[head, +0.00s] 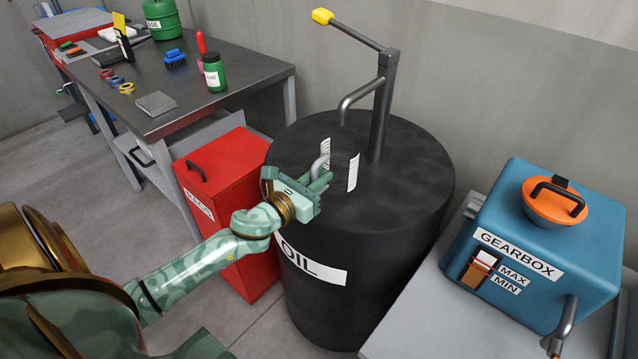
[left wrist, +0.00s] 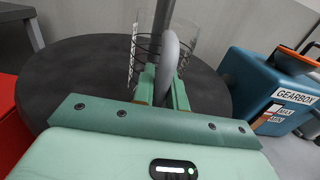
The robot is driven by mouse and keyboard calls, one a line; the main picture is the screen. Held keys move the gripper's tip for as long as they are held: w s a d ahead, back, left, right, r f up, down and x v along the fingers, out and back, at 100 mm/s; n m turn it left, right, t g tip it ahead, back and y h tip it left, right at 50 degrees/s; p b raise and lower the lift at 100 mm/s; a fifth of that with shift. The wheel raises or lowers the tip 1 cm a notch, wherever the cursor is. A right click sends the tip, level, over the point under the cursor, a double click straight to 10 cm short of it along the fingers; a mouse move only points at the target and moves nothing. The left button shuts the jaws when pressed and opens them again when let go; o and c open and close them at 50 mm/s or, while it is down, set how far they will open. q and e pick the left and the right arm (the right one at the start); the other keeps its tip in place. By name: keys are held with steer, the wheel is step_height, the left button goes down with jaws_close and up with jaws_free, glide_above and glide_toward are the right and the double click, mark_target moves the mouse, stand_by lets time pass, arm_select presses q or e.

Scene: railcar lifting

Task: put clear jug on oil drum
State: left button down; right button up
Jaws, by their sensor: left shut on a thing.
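The clear jug (head: 341,165) is see-through, with white scale strips and a grey handle. It appears upright over the top of the black oil drum (head: 400,225), below the pump spout; whether its base touches the top is hard to tell. My left gripper (head: 322,180) is shut on the jug's handle. In the left wrist view the gripper (left wrist: 164,92) has its green fingers on either side of the grey handle (left wrist: 168,60), with the jug (left wrist: 150,45) just beyond and the drum top (left wrist: 75,75) around it. My right gripper is not in view.
A pump (head: 382,100) with a yellow-tipped lever rises from the drum close to the jug. A blue gearbox (head: 550,240) stands on a bench at the right. A red cabinet (head: 228,170) and a workbench (head: 190,95) with tools and a green bottle (head: 215,72) are at the left.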

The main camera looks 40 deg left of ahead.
arm_select(q)
steer(key=shift+f, duration=0.7)
steer(key=c, duration=1.4)
jaws_free()
steer(key=shift+r, duration=0.1)
steer(key=shift+r, duration=0.25)
steer(key=s+a, duration=0.1)
steer(key=s, duration=1.1)
steer(key=shift+b, duration=0.4)
